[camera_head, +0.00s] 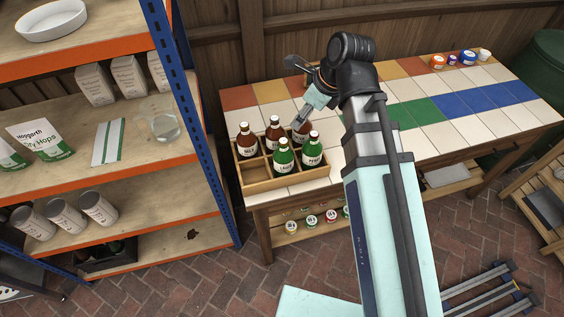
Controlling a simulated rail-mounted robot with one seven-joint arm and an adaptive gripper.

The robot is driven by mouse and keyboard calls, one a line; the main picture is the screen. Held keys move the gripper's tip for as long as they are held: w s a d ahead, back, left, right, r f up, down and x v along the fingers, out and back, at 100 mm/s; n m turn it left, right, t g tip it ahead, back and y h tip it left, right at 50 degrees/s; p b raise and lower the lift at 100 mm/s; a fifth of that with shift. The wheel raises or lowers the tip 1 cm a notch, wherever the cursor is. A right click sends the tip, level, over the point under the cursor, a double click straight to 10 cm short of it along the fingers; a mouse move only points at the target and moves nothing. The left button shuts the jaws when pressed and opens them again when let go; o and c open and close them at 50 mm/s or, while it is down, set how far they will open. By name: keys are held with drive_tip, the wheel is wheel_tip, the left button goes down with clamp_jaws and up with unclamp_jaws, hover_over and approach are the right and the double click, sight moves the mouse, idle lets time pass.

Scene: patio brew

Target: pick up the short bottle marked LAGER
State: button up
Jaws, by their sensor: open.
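A wooden crate (257,185) with compartments stands at the tiled table's left end. It holds several short bottles with white caps: a brown bottle (246,142) at left, a second brown bottle (274,136) behind, a third brown bottle (301,132) partly hidden at the back right, and two green bottles in front, a left one (284,158) and a right one (312,152). Their labels are too small to read, so I cannot tell which is LAGER.
Small jars (467,58) stand at the table's far right end. More jars (312,220) sit on the table's lower shelf. The middle tiles are largely clear beyond my arm.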

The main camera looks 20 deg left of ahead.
sight(285, 141)
drive_tip(key=p+x, duration=0.1)
drive_tip(key=x, duration=0.9)
drive_tip(key=shift+a+f+p, duration=0.15)
drive_tip(key=shift+f+p, duration=0.2)
drive_tip(key=shift+p, duration=0.05)
drive_tip(key=shift+p+x, duration=0.9)
drive_tip(key=shift+x, duration=1.7)
clamp_jaws()
